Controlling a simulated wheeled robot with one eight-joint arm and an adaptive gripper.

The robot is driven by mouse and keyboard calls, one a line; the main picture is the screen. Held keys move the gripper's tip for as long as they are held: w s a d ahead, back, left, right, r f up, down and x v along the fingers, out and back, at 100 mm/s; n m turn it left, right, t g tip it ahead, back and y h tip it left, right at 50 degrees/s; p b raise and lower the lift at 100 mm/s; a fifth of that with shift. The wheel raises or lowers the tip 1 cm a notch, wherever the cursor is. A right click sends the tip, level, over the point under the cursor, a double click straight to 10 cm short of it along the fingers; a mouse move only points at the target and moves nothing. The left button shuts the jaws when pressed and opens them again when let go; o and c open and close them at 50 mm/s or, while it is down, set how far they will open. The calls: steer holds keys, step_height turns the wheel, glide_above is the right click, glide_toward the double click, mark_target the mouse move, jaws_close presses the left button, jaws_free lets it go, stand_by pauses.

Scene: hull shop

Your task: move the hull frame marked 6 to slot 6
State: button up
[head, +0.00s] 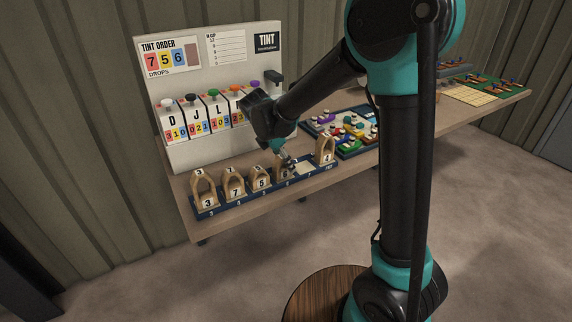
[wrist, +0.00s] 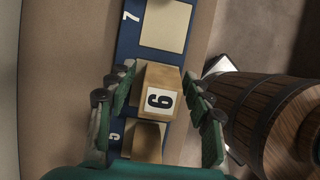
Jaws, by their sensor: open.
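The hull frame marked 6 (wrist: 158,92) is a wooden arch with a white number plate. In the wrist view it stands between the two fingers of my gripper (wrist: 160,120), with gaps on both sides. My gripper (head: 288,163) is open and reaches down over the blue rack (head: 246,196). The frame appears to stand in slot 6, between the rack's 5 label and the bare slot 7 (wrist: 165,26). The slot 6 label is hidden in the wrist view, and I cannot tell whether the frame is fully seated.
Frames marked 3 (head: 204,190), 7 (head: 234,183) and 5 (head: 261,178) stand to the left in the rack. Another frame (head: 326,150) stands at its right end. A white board with a tint dispenser (head: 208,110) rises behind. Colourful trays (head: 345,130) lie farther right.

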mark_target(274, 168)
steer(key=v, duration=1.1)
steer(key=s+d+f+m+y, duration=0.1)
steer(key=s+d+f+m, duration=0.15)
steer(key=d+m, duration=0.4)
steer(key=s+d+f+m+y, duration=0.15)
steer(key=d+f+m, duration=0.25)
steer(key=d, duration=0.6)
steer(key=s+d+f+m, duration=0.4)
steer(key=s+d+m, duration=0.1)
steer(key=s+m, duration=0.1)
steer(key=s+d+f+m+t+y, duration=0.1)
steer(key=s+d+f+m, duration=0.3)
steer(key=s+d+m, duration=0.2)
steer(key=shift+s+f+m+t, duration=0.3)
steer(key=shift+s+f+m, duration=0.05)
steer(key=shift+m, duration=0.8)
steer(key=shift+o, duration=0.5)
